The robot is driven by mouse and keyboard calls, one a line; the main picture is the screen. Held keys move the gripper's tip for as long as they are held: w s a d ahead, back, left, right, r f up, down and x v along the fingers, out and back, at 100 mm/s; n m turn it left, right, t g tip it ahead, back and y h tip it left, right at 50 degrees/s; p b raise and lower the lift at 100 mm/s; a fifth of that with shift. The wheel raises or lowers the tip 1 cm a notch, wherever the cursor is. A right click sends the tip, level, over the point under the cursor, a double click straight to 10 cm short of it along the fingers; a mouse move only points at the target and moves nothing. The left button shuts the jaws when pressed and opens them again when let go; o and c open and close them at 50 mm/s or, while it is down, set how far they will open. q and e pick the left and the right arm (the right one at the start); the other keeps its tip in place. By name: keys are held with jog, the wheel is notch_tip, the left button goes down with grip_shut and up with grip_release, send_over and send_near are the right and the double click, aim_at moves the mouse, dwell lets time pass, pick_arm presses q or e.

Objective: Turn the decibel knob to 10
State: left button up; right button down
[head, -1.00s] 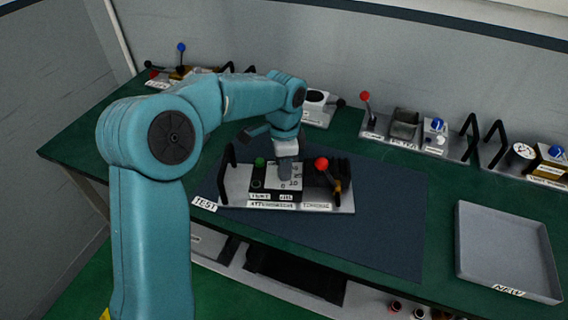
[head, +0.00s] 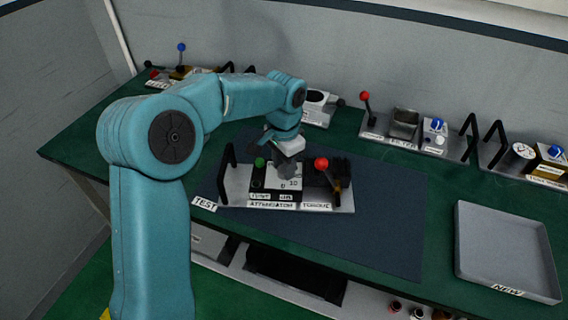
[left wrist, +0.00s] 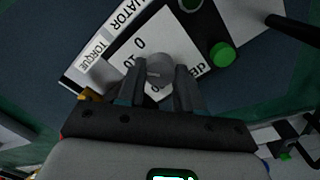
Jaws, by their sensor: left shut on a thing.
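The decibel knob is a small grey round knob (left wrist: 160,68) on a white dial plate (left wrist: 128,52) marked with 0, 10 and dB in the left wrist view. My left gripper (left wrist: 161,88) is shut on the knob, with one finger on each side of it. In the head view the left gripper (head: 286,168) points down onto the attenuator panel (head: 235,190) and hides the knob. The number 10 on the plate is partly covered by a finger in the left wrist view. My right gripper is not in view.
A green button (head: 260,162) and a red-balled lever (head: 321,163) flank the dial, close to my gripper. A black handle (head: 228,165) rises at the panel's left. An empty grey tray (head: 505,250) lies at the right. The blue mat (head: 390,215) is clear right of the panel.

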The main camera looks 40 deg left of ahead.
pick_arm(q)
jog(key=shift+n, duration=0.5)
jog(key=o, duration=1)
jog(key=shift+o, duration=0.2)
notch_tip(320, 180, up, 16)
jog(key=p, duration=0.1)
jog(key=shift+r+p, duration=0.25)
jog(key=shift+p, duration=0.05)
